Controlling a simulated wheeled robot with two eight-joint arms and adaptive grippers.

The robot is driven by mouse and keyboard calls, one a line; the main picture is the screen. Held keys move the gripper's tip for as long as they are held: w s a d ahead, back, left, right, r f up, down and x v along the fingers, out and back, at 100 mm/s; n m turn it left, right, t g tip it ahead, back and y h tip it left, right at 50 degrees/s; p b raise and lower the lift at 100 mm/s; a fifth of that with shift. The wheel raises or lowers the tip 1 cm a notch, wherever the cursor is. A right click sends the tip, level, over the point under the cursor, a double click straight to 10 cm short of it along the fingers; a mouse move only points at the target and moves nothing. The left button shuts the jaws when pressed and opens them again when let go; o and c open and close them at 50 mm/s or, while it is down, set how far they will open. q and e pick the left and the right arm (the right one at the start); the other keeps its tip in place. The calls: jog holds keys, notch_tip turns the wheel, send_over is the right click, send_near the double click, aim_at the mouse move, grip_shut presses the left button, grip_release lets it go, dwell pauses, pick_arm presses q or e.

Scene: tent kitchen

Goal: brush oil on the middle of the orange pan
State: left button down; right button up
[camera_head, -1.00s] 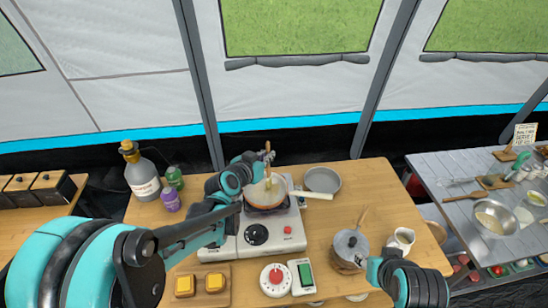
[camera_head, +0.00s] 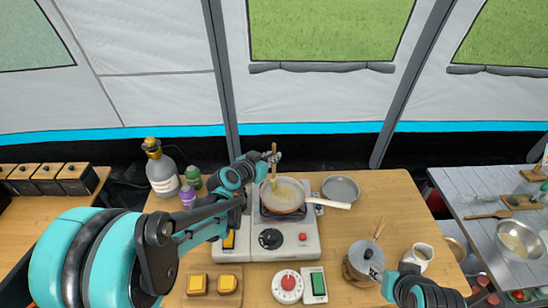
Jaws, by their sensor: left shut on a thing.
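The orange pan (camera_head: 287,197) sits on the stove, its pale handle pointing right. Its inside is pale. My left gripper (camera_head: 274,158) is above the pan's back left side, shut on an upright brush (camera_head: 274,148) with a wooden handle. The yellowish brush head is low, over the left part of the pan's inside; I cannot tell whether it touches the surface. My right gripper (camera_head: 390,285) is low at the right, beside a grey lidded pot; its fingers are too small to read.
The stove (camera_head: 290,240) stands on the wooden table. The lidded pot (camera_head: 367,257) and a white jug (camera_head: 419,255) stand front right. Bottles (camera_head: 163,178) stand at left.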

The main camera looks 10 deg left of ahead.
aim_at(273, 146)
pick_arm(q)
jog(key=shift+r+p, duration=2.45)
jog(key=shift+r, duration=0.55)
notch_tip(273, 146, up, 3)
jog(key=shift+r+p, duration=0.1)
jog(key=shift+p, duration=1.15)
